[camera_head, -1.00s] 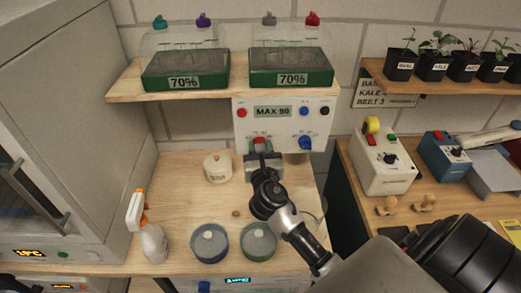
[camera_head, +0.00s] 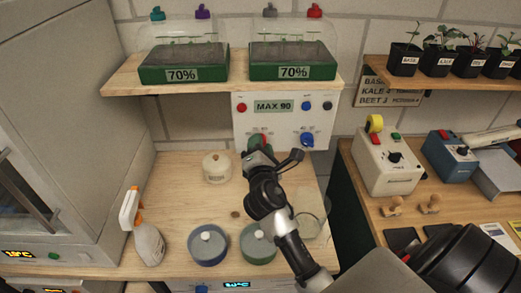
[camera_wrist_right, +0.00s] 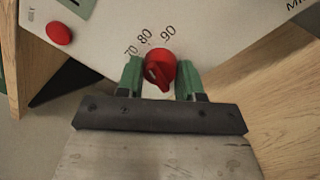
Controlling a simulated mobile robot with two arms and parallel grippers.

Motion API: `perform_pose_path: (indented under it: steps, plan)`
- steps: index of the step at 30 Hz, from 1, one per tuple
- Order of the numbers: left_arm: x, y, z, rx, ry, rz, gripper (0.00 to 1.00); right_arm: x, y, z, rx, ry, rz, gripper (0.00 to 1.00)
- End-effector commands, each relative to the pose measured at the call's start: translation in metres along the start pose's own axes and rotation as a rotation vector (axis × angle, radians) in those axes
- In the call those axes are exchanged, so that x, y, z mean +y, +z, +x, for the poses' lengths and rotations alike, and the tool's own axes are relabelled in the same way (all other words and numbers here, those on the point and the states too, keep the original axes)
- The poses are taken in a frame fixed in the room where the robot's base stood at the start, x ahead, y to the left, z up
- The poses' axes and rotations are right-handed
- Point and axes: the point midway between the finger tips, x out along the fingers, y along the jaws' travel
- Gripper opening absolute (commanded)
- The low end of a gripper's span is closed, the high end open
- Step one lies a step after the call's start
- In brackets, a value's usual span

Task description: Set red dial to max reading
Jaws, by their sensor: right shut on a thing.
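The red dial (camera_wrist_right: 160,66) is on the white control panel (camera_head: 288,128), with the numbers 70, 80 and 90 printed beside it in the wrist view. A label on the panel (camera_head: 273,106) reads MAX 90. My right gripper (camera_head: 259,142) is at the dial, its green fingertips on either side of it. In the wrist view the right gripper (camera_wrist_right: 160,80) is shut on the dial. I cannot tell exactly which number the dial points to. In the head view the gripper largely hides the dial. My left gripper is not in view.
A blue knob (camera_head: 307,140) is just right of the dial. Green trays (camera_head: 183,73) stand on the shelf above. A cream pot (camera_head: 216,168), a spray bottle (camera_head: 147,240) and two round lidded dishes (camera_head: 208,245) stand on the bench. A glass dish (camera_head: 310,222) is beside my arm.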

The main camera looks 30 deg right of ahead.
Motion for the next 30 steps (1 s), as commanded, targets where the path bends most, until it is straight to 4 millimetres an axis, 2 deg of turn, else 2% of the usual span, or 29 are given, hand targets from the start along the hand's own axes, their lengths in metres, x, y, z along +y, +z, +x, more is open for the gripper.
perform_pose_path:
  steps: [15, 24, 30]
  plan:
    - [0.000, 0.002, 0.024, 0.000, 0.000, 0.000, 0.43, -0.001, -0.001, 0.000, -0.030, -0.013, 0.469, 0.13]
    - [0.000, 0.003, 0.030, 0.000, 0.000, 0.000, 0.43, 0.000, -0.001, 0.000, -0.039, -0.018, 0.641, 0.13]
    - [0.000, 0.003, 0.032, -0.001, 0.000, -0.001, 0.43, 0.000, -0.001, 0.000, -0.043, -0.020, 0.696, 0.13]
